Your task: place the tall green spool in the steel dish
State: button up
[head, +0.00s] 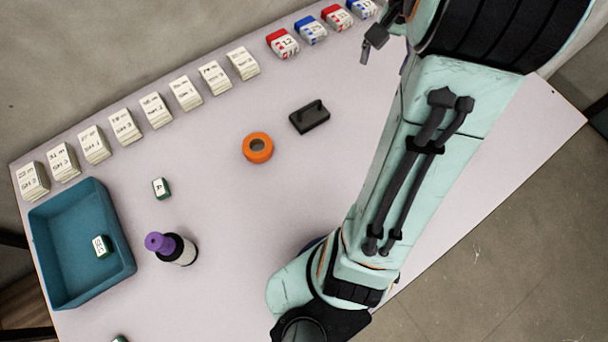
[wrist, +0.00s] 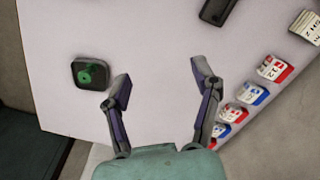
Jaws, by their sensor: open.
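A green spool-like piece (wrist: 92,74) sits within a dark, rounded-square dish (wrist: 78,83) at the left of the wrist view. It looks tilted or lying over, though it is too small to be sure. My gripper (wrist: 160,73) is open, with nothing between its fingers. The dish and green piece lie to the left of its left finger, apart from it. In the head view, only part of my gripper shows at the top, and my arm hides the table behind it. I do not see the dish or green piece in that view.
A blue tray (head: 42,243) holds a green-and-white block (head: 101,246). A purple-topped bottle (head: 184,252), an orange ring (head: 258,134) and a black handled block (head: 310,117) stand mid-table. Several white card stacks (head: 125,126) and red or blue boxes (head: 283,43) line the back edge.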

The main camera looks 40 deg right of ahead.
jog(key=a+r+n, duration=0.2)
jog(key=a+n, duration=0.2)
jog(key=a, duration=0.6)
jog(key=s+a+n, duration=0.4)
jog(key=s+a, duration=0.1)
jog(key=a, duration=0.3)
jog(key=s+a+f+n, duration=0.1)
jog(key=s+a+n, duration=0.3)
jog(key=a, duration=0.5)
jog(key=shift+s+f+y, duration=0.15)
jog(key=shift+s+y, duration=0.25)
jog(key=shift+s, duration=0.3)
